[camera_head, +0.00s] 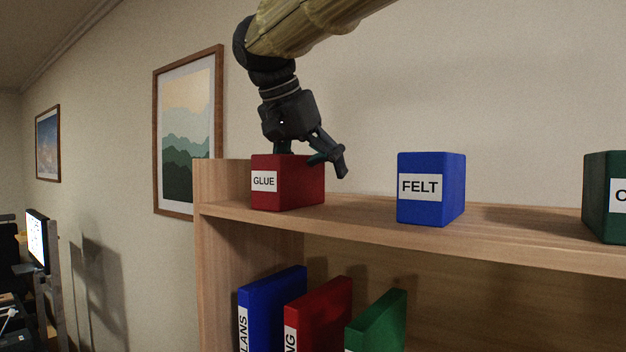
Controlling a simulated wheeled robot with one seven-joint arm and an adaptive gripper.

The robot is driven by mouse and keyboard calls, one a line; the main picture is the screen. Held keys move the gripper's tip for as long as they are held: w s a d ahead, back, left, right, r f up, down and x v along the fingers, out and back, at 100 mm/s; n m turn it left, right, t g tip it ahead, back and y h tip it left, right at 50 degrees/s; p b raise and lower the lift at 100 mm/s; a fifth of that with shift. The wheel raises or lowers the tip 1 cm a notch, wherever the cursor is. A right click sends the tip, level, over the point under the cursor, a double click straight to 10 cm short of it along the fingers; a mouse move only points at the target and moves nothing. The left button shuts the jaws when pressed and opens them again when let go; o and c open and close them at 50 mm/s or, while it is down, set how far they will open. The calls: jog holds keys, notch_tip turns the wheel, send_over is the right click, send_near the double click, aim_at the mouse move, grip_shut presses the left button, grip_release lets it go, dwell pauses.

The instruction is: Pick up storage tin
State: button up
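The storage tins appear as box-shaped containers on the top shelf. A red tin labelled GLUE (288,190) stands upright at the shelf's left end. A blue tin labelled FELT (431,189) stands to its right. A dark green tin (604,198) is cut off by the right picture edge. My gripper (314,160) points down at the top of the red tin, with its fingers spread apart. One finger shows over and beside the tin's right side. The other reaches the tin's top rear edge, and its tip is hidden. I cannot tell whether either finger touches the tin.
The wooden shelf (520,246) has a raised left side panel close to the red tin. Free shelf surface lies between the tins. Blue (273,304), red (318,312) and green (377,322) binders stand on the level below. A wall is behind.

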aim_at(291, 181)
jog(key=s, duration=0.1)
jog(key=s+r, duration=0.1)
jog(key=s, duration=0.2)
jog(key=shift+s+d+r, duration=0.15)
jog(key=shift+s+r, duration=0.1)
jog(key=shift+s, duration=0.1)
jog(key=shift+c, duration=0.3)
jog(key=c, duration=0.3)
jog(key=w, duration=0.1)
jog(key=w+f, duration=0.1)
jog(key=w, duration=0.1)
jog(key=shift+f, duration=0.25)
jog(key=c, duration=0.5)
jog(key=shift+s+r, duration=0.2)
jog(key=shift+s, duration=0.4)
jog(key=shift+w+r, duration=0.1)
